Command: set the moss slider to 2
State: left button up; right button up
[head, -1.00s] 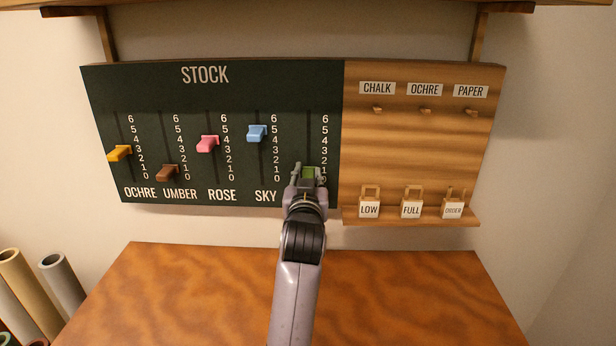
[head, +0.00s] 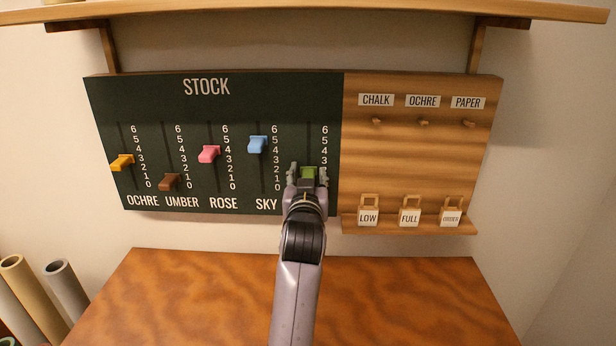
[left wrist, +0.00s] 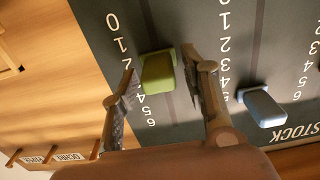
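The moss slider is the green knob (head: 308,172) at the right end of the dark STOCK board (head: 205,108). Its name label is hidden behind my arm. It appears level with about the 2 mark, though my gripper partly covers its scale in the head view. In the left wrist view, the green knob (left wrist: 158,73) stands between my fingers, with the scale digits beside it. My left gripper (head: 307,174) is open around the knob, one finger on each side, with small gaps showing. My right gripper is not in view.
The blue sky slider (head: 257,144) is the nearest neighbour on the left. Pink (head: 209,153), brown (head: 169,182) and yellow (head: 122,162) sliders stand farther left. A wooden panel (head: 412,165) with pegs and tags adjoins on the right. The table (head: 190,285) below is clear.

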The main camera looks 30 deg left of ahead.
aim_at(309, 128)
pick_arm(q)
notch_tip(309, 128, up, 10)
dwell(0.7)
jog(key=shift+f, duration=0.1)
dwell(0.4)
